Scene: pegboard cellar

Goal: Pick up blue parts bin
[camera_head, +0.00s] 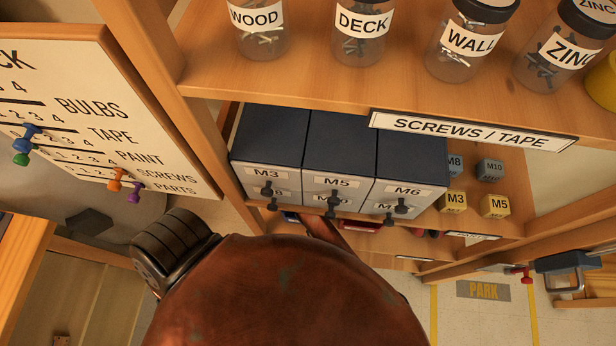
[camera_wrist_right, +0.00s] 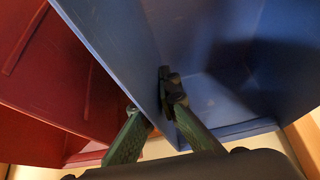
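The blue parts bin (camera_wrist_right: 225,60) fills the middle and right of the right wrist view, seen close up with its inside showing. My right gripper (camera_wrist_right: 152,112) has green fingers on either side of the bin's near left wall, one inside the bin and one outside it. The fingers lean together and look shut on that wall; the outer fingertip is hidden behind it. In the head view only a sliver of blue (camera_head: 290,217) shows below the drawers. My rust-coloured arm hides the right gripper there. My left gripper is in neither view.
A red bin (camera_wrist_right: 40,75) stands close on the left of the blue one. Above are grey drawers (camera_head: 338,150) with protruding knobs, a shelf of labelled jars (camera_head: 362,35), and small blocks (camera_head: 494,206). A wooden post and pegged board (camera_head: 75,105) stand left.

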